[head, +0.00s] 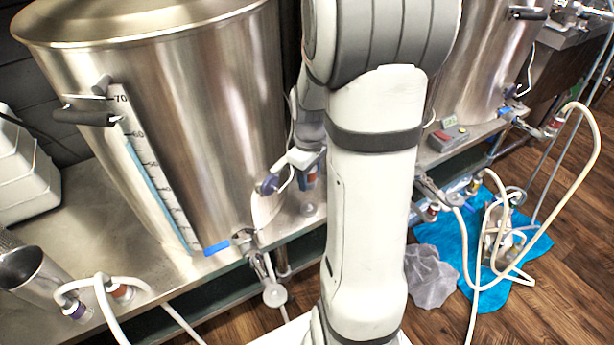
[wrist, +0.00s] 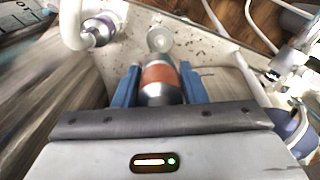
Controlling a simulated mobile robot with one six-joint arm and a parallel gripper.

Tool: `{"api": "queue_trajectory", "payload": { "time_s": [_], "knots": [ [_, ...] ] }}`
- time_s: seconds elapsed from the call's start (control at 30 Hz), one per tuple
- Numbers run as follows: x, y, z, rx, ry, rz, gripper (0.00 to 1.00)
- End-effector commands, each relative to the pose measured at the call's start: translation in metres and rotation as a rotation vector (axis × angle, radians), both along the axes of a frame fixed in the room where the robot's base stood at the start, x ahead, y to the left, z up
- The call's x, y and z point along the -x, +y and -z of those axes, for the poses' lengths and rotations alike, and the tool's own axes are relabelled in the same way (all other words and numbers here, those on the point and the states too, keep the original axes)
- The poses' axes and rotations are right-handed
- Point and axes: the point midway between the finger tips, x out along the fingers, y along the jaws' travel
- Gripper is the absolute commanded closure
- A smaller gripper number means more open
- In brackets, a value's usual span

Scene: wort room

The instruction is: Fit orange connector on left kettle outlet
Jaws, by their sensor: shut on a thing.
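The left kettle (head: 190,120) is a large steel vessel with a level scale. Its outlet (head: 243,240) is low on its front, beside a blue lever handle (head: 217,247). My gripper (wrist: 160,88) is shut on the orange connector (wrist: 160,78), a silver fitting with an orange band between its blue fingers. In the head view the gripper (head: 306,163) is beside the kettle's lower right side, partly behind my arm. The orange connector (head: 310,179) points down above the bench, to the right of the outlet and apart from it.
A purple-banded connector (wrist: 98,31) on a white hose shows in the wrist view. Hose-end connectors (head: 122,293) and a steel jug (head: 28,268) are at the front left. A second kettle (head: 480,60), a blue cloth (head: 530,245) and looped hoses are at the right.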

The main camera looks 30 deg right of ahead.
Motion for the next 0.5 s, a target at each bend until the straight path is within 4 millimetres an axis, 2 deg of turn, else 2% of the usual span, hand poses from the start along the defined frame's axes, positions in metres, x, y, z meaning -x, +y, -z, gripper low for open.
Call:
{"api": "queue_trajectory", "payload": {
  "time_s": [0.5],
  "knots": [
    [0.0,0.0,-0.029,0.0,0.0,0.0,0.89]
  ]
}}
